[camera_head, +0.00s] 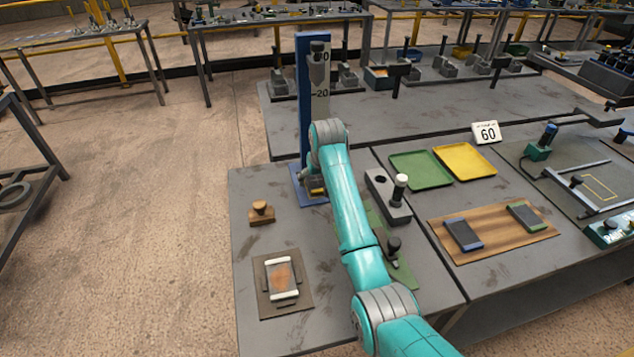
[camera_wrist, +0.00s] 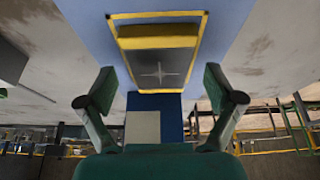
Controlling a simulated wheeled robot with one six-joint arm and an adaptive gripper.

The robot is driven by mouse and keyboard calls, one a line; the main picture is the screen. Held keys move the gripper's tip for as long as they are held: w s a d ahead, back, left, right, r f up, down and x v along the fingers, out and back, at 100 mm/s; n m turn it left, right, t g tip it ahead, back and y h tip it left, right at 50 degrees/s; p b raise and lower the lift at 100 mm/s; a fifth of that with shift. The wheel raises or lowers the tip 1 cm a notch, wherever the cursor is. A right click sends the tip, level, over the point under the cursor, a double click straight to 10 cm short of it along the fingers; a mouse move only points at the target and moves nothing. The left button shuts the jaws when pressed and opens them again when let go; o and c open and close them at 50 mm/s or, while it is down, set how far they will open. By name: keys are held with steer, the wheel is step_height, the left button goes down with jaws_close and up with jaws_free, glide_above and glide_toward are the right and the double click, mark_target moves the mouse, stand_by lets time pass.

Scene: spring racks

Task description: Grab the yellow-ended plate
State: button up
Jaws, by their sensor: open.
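The yellow-ended plate (camera_wrist: 160,66) shows in the wrist view as a dark grey piece with a cross mark and a thick yellow bar (camera_wrist: 158,36) at its far end. It lies on a blue surface inside a yellow outline. My gripper (camera_wrist: 158,78) is open, with one green-grey finger on each side of the plate and nothing between the pads. I cannot tell how far the pads are from the plate. In the head view a bit of yellow (camera_head: 317,187) shows at the foot of the blue upright stand (camera_head: 304,120); my arm hides most of the gripper there.
A grey block with a white-topped knob (camera_head: 388,196) stands right of my arm. A wooden knob piece (camera_head: 261,212) and a framed plate on a brown board (camera_head: 281,282) are at left. Green (camera_head: 421,170) and yellow (camera_head: 465,161) trays and a wooden board (camera_head: 492,236) lie further right.

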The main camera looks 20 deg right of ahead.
jaws_close()
stand_by(0.3)
steer(key=shift+r, duration=0.1)
